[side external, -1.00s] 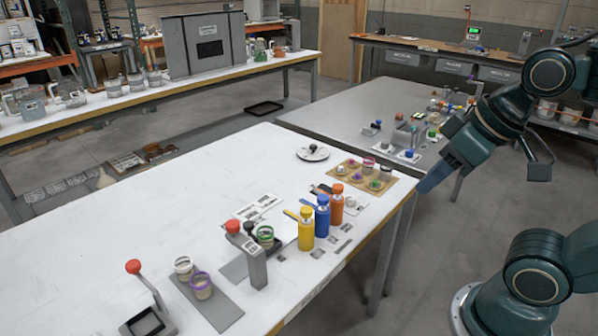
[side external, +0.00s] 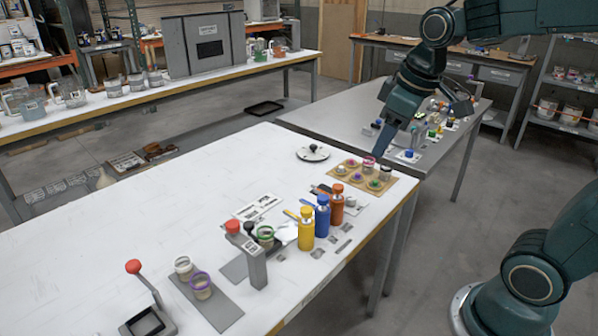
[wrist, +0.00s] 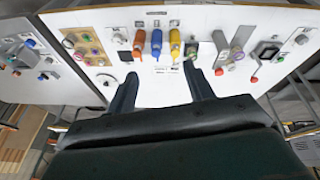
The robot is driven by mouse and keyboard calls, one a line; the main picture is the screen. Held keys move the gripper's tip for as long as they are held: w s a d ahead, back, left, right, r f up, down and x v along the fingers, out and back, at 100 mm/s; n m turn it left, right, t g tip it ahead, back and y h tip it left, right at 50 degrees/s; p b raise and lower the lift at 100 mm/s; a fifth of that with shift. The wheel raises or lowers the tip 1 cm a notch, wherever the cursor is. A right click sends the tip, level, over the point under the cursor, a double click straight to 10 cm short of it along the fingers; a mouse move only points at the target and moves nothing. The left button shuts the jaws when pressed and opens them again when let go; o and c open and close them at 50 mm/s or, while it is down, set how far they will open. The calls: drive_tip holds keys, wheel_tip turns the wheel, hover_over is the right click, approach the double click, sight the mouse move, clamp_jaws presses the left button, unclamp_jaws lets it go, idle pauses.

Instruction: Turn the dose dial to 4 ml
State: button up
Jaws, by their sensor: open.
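A round white dial plate (side external: 313,153) with a dark knob lies flat near the far edge of the white table. It looks like the dose dial; its markings are too small to read. In the wrist view the dial (wrist: 106,80) is left of the left fingertip. My gripper (wrist: 162,75) is open and empty, its two fingers apart over the white table. In the side view my gripper (side external: 377,152) points down above the table's far end, to the right of the dial and apart from it.
A wooden tray (side external: 392,184) of small jars is close by the gripper. Yellow (side external: 306,232), blue (side external: 322,216) and orange (side external: 336,206) bottles stand in a row nearer the camera. A lever press (side external: 256,268) stands to their left. The table's left middle is clear.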

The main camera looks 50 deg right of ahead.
drive_tip(key=w+d+f+n+g, duration=0.1)
drive_tip(key=w+d+f, duration=0.2)
drive_tip(key=w+d, duration=0.15)
drive_tip(key=w+d+f+n+g, duration=0.1)
drive_tip(key=w+d+f, duration=0.25)
drive_tip(key=w, duration=0.25)
drive_tip(key=n+g, duration=0.2)
drive_tip(key=n, duration=0.1)
hover_over(351, 197)
wheel_tip(351, 197, down, 11)
drive_tip(key=shift+f+y, duration=0.2)
drive_tip(key=shift+y, duration=0.1)
drive_tip(key=shift+f, duration=6.85)
drive_tip(key=c, duration=1)
drive_tip(key=shift+m, duration=0.3)
